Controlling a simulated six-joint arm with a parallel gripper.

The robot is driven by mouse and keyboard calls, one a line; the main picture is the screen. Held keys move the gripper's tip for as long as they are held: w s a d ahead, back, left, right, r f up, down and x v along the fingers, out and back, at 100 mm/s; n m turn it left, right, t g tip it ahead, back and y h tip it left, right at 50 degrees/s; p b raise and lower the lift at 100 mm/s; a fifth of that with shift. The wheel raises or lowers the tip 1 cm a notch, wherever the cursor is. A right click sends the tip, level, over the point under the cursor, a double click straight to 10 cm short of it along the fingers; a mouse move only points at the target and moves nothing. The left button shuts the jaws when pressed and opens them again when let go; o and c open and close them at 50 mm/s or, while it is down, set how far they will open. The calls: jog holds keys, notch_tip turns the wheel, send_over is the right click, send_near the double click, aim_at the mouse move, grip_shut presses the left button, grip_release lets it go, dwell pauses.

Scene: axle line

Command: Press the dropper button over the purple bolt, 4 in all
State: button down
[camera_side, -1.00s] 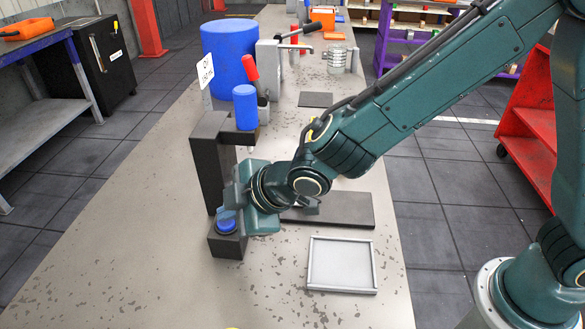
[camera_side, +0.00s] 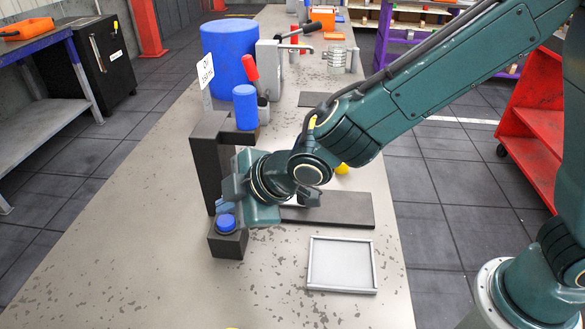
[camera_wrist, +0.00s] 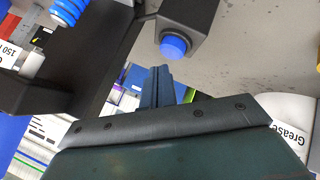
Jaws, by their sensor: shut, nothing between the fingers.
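The dropper is a black stand (camera_side: 205,165) with a blue bottle (camera_side: 245,108) on top, standing on the bench. Its round blue button (camera_side: 226,223) sits on a black block at the stand's front foot; it also shows in the wrist view (camera_wrist: 173,46). My gripper (camera_side: 224,206) is shut and empty, beside and just behind the button. In the wrist view its closed fingers (camera_wrist: 160,72) end short of the button, with a visible gap in the picture. I cannot make out the purple bolt; my wrist covers the area under the nozzle in the side view.
A dark flat plate (camera_side: 345,209) lies right of the stand, with a yellow item (camera_side: 342,168) behind it. An empty grey tray (camera_side: 341,264) lies in front. A big blue drum (camera_side: 229,55) and a red-handled tool (camera_side: 250,68) stand behind. The bench's front left is clear.

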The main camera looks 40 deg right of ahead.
aim_at(232, 221)
jog(key=shift+r, duration=0.1)
jog(key=shift+r, duration=2.4)
jog(key=shift+d, duration=0.1)
jog(key=s+d+r+m+h, duration=0.1)
jog(key=s+d+r+m, duration=0.25)
jog(key=d, duration=0.65)
jog(key=s+d+r+m+h, duration=0.1)
jog(key=s+d+r+m, duration=0.25)
jog(key=d, duration=0.55)
jog(key=s+d+m+g+h, duration=0.1)
jog(key=s+d+m, duration=0.2)
jog(key=s+d, duration=0.3)
jog(key=s+d+m+g+h, duration=0.1)
jog(key=s+d+m, duration=0.3)
jog(key=s, duration=0.7)
jog(key=shift+s+d+g, duration=0.15)
jog(key=shift+d+g, duration=0.15)
jog(key=shift+d, duration=0.7)
